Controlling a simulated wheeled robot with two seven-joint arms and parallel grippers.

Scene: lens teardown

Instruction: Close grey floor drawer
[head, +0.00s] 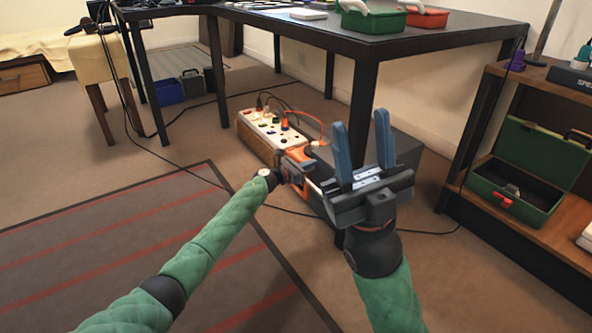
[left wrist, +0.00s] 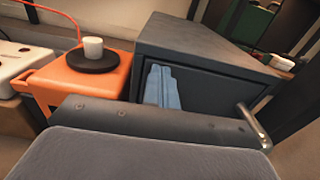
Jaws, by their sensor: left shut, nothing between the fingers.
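The grey floor drawer unit (head: 408,150) stands under the desk, largely hidden behind my right gripper. In the left wrist view its flat grey top (left wrist: 205,48) and dark front (left wrist: 205,95) show, with a metal bar (left wrist: 253,125) at the lower right. How far the drawer stands out is unclear. My left gripper (head: 298,172) is low by the unit's front left side. Its blue fingers (left wrist: 162,88) are shut together and empty, pointing toward the dark front; contact cannot be told. My right gripper (head: 362,150) is open and empty, fingers upward, nearer the camera.
An orange box (left wrist: 88,85) with a black disc and white knob stands left of the unit, beside a white socket panel (head: 262,128) with cables. Desk legs (head: 362,95) stand close by. A shelf (head: 560,235) with a green toolbox (head: 520,185) is at right.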

